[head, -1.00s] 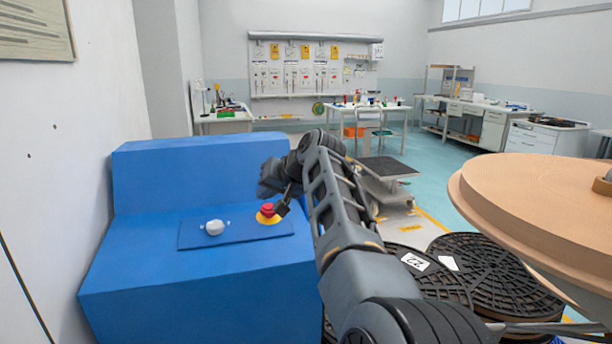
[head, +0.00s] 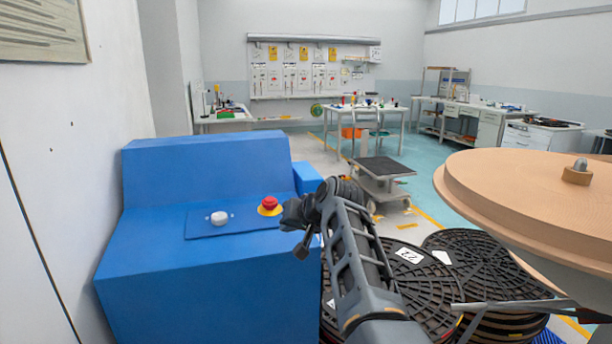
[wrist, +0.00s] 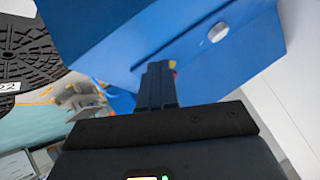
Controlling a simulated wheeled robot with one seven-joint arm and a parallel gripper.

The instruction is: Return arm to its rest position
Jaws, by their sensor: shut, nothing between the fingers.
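My gripper (head: 303,247) is at the right front edge of the blue console (head: 190,270) in the head view, apart from the buttons. Its fingers are shut with nothing between them; they also show in the wrist view (wrist: 157,68), pointing toward the blue console. My arm reaches up from the bottom right of the head view, bent at the wrist. A red button on a yellow base (head: 269,205) and a white knob (head: 219,218) sit on the console's panel. In the wrist view the red button is mostly hidden behind the fingers.
Black reels (head: 480,262) are stacked on the floor right of my arm. A large tan disc (head: 530,190) stands at the right. A grey cart (head: 382,172) is behind my arm. Open floor lies between the cart and the back benches.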

